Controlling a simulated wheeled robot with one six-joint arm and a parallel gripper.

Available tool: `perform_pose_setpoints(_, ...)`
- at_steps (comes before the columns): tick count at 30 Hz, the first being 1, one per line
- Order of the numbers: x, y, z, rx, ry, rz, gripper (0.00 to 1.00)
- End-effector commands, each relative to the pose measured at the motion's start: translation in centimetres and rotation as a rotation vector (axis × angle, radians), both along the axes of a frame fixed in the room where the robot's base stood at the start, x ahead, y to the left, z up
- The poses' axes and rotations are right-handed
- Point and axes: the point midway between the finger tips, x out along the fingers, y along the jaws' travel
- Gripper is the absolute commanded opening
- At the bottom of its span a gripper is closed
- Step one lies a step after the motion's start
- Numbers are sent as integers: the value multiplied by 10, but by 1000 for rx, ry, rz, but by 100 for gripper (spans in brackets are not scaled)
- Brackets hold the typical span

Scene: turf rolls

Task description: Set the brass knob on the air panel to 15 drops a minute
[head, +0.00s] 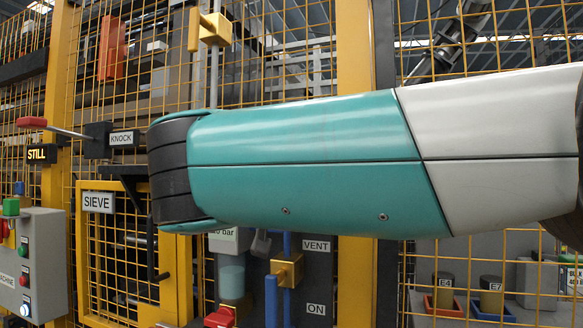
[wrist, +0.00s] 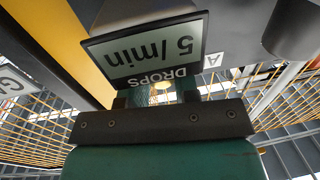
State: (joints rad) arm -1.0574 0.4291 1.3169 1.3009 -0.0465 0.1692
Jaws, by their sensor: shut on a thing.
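In the wrist view, which is upside down, a drops display (wrist: 140,58) reads 5 /min. My gripper (wrist: 158,95) is just below it in the picture, its two dark fingers one on each side of a small, pale brass-coloured thing, the brass knob (wrist: 162,87). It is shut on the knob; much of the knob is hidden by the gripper. In the head view my teal and white arm crosses the middle and hides the knob, the display and my gripper. Part of the dark air panel (head: 318,268) shows below the arm, with VENT and ON labels.
A blue-handled valve (head: 287,270) and a red handle (head: 220,317) sit low on the panel. To the left are a SIEVE hatch (head: 98,203), a KNOCK lever (head: 60,129), a STILL sign (head: 42,154) and a grey button box (head: 40,255). Yellow mesh fencing surrounds the area.

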Motion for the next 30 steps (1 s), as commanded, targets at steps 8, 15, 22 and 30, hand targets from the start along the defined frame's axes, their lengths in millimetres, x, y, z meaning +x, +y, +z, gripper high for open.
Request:
perform_pose_setpoints(8, 1, 0, 0, -1, -1, -34, 5)
perform_pose_setpoints(15, 1, 0, 0, -1, -1, -36, 5)
perform_pose_setpoints(22, 1, 0, 0, -1, -1, -36, 39)
perform_pose_setpoints(30, -1, 1, 0, 0, -1, -35, 39)
